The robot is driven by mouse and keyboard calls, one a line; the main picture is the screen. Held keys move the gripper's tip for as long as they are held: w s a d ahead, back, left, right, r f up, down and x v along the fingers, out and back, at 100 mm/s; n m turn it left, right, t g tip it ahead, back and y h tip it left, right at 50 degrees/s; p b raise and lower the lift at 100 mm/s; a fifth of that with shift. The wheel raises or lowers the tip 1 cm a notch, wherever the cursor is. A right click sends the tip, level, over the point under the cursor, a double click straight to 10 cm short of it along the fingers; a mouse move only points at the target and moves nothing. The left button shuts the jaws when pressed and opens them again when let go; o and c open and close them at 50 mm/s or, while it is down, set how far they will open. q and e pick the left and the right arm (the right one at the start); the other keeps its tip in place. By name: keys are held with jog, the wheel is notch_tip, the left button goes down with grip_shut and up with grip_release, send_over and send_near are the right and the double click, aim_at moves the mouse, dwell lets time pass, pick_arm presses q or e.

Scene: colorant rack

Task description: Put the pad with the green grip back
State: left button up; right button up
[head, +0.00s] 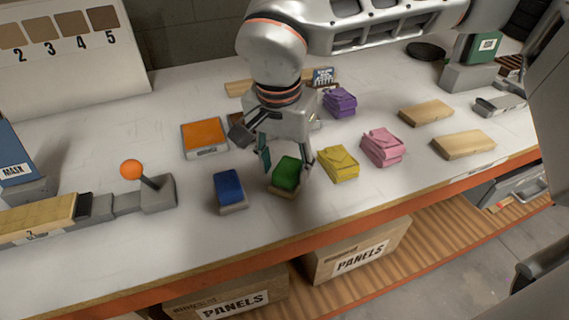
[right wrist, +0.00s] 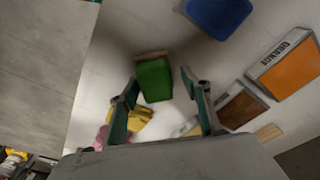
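The pad with the green grip (head: 287,173) stands on the white bench, between the blue-gripped pad and a yellow bundle. Its green block sits on a tan base, and it also shows in the right wrist view (right wrist: 155,81). My right gripper (head: 287,163) is directly over it, fingers pointing down and spread. In the right wrist view the fingertips (right wrist: 160,82) are on either side of the green grip, with a gap at the right finger; at the left finger I cannot tell whether they touch. My left gripper is not in view.
The blue-gripped pad (head: 229,186) is close on the left. An orange tray (head: 204,137) lies behind it. Yellow (head: 338,164), pink (head: 382,147) and purple (head: 340,102) bundles are to the right. A lever with an orange ball (head: 131,169) stands at left.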

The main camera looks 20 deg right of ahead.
aim_at(282, 170)
notch_tip(282, 170, up, 12)
jog(key=s+a+p, duration=0.1)
jog(key=p, duration=0.1)
dwell(0.5)
jog(key=shift+r, duration=0.1)
